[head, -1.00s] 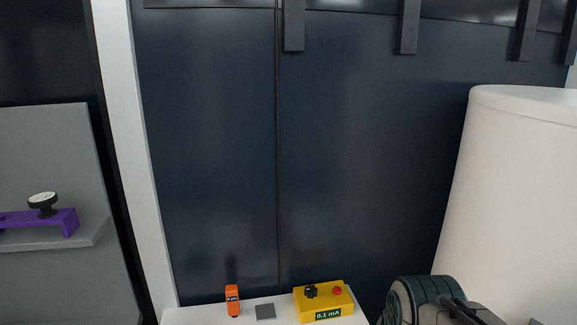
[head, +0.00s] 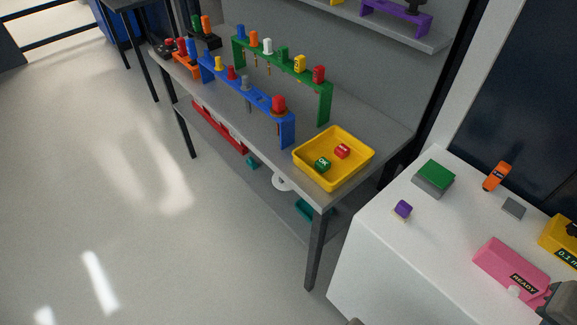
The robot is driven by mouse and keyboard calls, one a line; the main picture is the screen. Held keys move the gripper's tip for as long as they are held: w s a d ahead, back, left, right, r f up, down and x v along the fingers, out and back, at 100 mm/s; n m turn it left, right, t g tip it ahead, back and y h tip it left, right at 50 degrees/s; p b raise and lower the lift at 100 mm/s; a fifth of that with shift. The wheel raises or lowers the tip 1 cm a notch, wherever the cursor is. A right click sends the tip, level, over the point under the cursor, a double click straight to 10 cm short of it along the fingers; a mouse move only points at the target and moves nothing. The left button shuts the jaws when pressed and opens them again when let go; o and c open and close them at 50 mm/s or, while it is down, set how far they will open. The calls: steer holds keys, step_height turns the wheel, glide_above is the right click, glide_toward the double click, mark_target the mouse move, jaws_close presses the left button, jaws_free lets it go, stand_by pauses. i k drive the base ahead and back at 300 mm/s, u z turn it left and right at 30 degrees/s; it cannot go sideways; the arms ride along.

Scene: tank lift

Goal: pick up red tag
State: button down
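A small red tag (head: 342,151) with pale lettering lies in a yellow tray (head: 300,160) at the right end of the grey bench (head: 268,168). A green tag (head: 323,164) marked OK lies beside it in the same tray, in front and to the left, apart from it. The lettering on the red tag is too small to read surely.
A blue rack (head: 262,101) and a green rack (head: 325,103) with several coloured-handled tools stand left of the tray. A white cabinet (head: 440,240) at right holds a pink READY box (head: 510,265) and smaller items. The floor (head: 150,220) at left is clear.

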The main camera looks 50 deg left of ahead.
mark_target(341, 150)
steer(key=u, duration=0.75)
steer(key=k, duration=1.05)
steer(key=u, duration=0.6)
steer(key=i, duration=0.7)
steer(key=u, duration=0.1)
